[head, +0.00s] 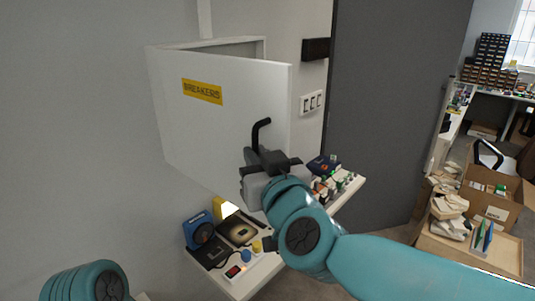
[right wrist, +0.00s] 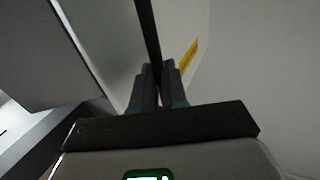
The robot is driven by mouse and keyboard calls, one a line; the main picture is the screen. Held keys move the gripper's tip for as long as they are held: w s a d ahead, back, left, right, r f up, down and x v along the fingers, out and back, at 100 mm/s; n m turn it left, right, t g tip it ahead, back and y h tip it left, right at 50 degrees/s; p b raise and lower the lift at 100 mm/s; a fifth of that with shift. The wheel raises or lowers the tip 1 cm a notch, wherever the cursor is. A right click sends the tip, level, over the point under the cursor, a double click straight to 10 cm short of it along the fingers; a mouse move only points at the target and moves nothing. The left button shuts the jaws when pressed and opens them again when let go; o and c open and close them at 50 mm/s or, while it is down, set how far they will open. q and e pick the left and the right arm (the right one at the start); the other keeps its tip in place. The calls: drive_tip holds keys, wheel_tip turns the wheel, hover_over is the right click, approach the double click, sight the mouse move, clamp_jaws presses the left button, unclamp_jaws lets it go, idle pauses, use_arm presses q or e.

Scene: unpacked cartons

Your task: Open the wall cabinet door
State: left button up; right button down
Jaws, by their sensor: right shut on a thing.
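The wall cabinet door (head: 215,115) is a white panel with a yellow "BREAKERS" label (head: 202,91). It stands partly open, its right side swung out from the cabinet frame (head: 262,48) behind it. A black bar handle (head: 262,128) is on the right part of the door. My right gripper (head: 258,157) is shut on the lower part of this handle. In the right wrist view the two fingers (right wrist: 159,88) close around the dark handle bar (right wrist: 148,32). The cabinet's inside is mostly hidden by the door. My left gripper is out of view.
Below the door is a white shelf (head: 243,286) with a blue tape dispenser-like item (head: 199,231), a power strip (head: 238,270) and small clutter. A switch plate (head: 312,102) is on the wall at right. A dark grey panel (head: 395,100) and open cartons (head: 492,206) stand farther right.

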drive_tip(key=shift+s+a+r, duration=0.15)
drive_tip(key=shift+s+a, duration=0.05)
drive_tip(key=shift+a, duration=0.05)
drive_tip(key=shift+s+f, duration=0.1)
drive_tip(key=shift+f, duration=0.1)
idle(0.3)
drive_tip(key=c, duration=1.2)
unclamp_jaws()
drive_tip(key=shift+a, duration=0.15)
drive_tip(key=v, duration=1.6)
drive_tip(key=shift+s+a, duration=0.1)
